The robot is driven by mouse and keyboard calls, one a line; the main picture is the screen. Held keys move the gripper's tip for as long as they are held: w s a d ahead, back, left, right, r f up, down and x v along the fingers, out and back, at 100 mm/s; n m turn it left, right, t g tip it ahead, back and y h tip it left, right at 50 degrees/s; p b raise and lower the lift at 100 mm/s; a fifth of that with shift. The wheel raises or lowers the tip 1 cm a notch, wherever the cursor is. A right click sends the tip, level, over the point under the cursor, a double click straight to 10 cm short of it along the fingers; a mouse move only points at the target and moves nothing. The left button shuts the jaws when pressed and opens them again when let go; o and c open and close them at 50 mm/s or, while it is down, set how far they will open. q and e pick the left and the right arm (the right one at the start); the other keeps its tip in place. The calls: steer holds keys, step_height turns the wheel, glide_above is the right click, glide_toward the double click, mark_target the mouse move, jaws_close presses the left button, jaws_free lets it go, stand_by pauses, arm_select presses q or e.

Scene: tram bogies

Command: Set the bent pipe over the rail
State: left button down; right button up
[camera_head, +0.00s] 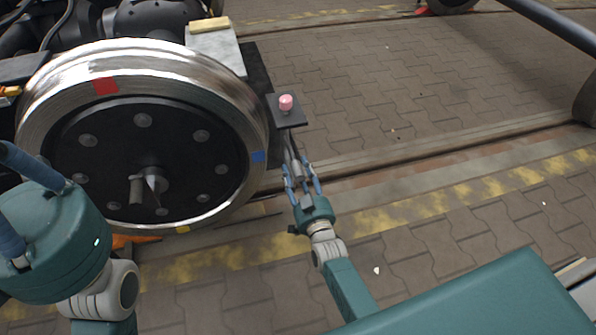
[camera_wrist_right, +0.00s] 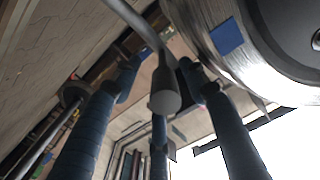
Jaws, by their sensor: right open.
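The bent pipe (camera_head: 297,168) is a grey metal tube beside the wheel's right edge. In the right wrist view the pipe (camera_wrist_right: 165,90) shows a thick round end towards the camera and a thinner length slanting to the upper left. My right gripper (camera_head: 299,178) is open, its blue fingers spread around the thick end; whether they touch it is unclear. The rail (camera_head: 420,150) runs along the paving behind the gripper. How the pipe's far end sits against the rail is hidden. My left gripper (camera_head: 35,200) is large at the left edge, its fingertips out of frame.
A big steel wheel (camera_head: 150,150) with red and blue marks stands close left of the pipe. A dark plate (camera_head: 288,117) carrying a pink knob (camera_head: 286,103) is just above the pipe. Open paving (camera_head: 400,80) lies to the right.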

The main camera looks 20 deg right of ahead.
steer(key=s, duration=1.2)
steer(key=shift+a, duration=0.3)
steer(key=shift+r, duration=0.1)
